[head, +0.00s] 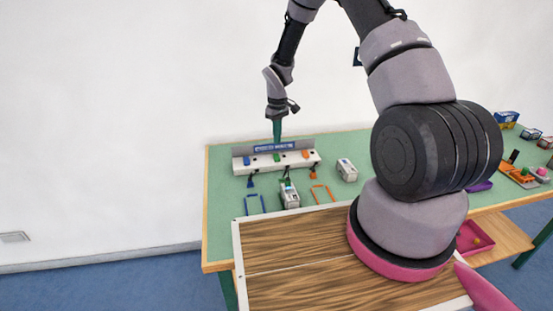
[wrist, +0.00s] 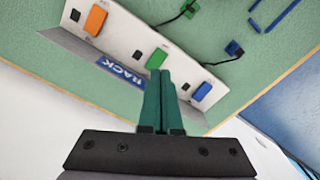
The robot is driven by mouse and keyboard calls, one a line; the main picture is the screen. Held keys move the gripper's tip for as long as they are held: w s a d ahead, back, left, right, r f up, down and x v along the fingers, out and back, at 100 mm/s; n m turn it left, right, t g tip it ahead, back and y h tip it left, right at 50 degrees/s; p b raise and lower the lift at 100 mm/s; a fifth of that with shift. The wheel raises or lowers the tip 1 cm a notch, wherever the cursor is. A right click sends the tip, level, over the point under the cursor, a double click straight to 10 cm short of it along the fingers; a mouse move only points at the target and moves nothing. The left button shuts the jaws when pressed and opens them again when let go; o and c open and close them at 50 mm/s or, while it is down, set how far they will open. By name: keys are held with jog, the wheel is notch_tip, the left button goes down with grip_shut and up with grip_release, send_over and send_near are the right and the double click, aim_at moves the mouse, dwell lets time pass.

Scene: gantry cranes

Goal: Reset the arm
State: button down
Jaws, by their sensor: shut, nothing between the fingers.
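My gripper (head: 277,138) hangs from my raised arm, pointing down over the white charging rack on the green table. Its green fingers are together and empty. In the wrist view my gripper (wrist: 160,78) shows in front of the rack, close to its green block; I cannot tell whether it touches. The white rack (wrist: 130,35) carries an orange block (wrist: 96,19), a green block (wrist: 157,59) and a blue block (wrist: 202,91). In the head view the rack (head: 265,166) stands near the table's back edge, with a blue label on its upright back.
Small grey-white devices (head: 346,170) and (head: 289,194) stand in front of the rack. A blue frame (head: 254,205) and an orange frame (head: 322,194) lie on the table. Several coloured items and a pink tray (head: 474,238) are at the right. A white wall rises behind.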

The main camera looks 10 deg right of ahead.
jog(key=s+d+r+m+t, duration=0.1)
jog(key=s+d+r+m, duration=0.15)
jog(key=r, duration=0.75)
jog(key=s+d+r+m+t, duration=0.1)
jog(key=s+r, duration=0.3)
jog(key=r, duration=0.6)
jog(key=s+d+r+m+t, duration=0.1)
jog(key=s+r+m, duration=0.15)
jog(key=r, duration=0.75)
jog(key=s+r+m+t, duration=0.1)
jog(key=s+r, duration=0.3)
jog(key=s, duration=0.3)
jog(key=s+d+r+m+t+y, duration=0.1)
jog(key=s+r, duration=0.3)
jog(key=s, duration=0.4)
jog(key=s+r+m+t+y, duration=0.1)
jog(key=s+r, duration=0.3)
jog(key=s, duration=0.4)
jog(key=shift+d+r+m+t, duration=0.15)
jog(key=shift+r+m+t, duration=0.15)
jog(key=shift+m+t, duration=0.3)
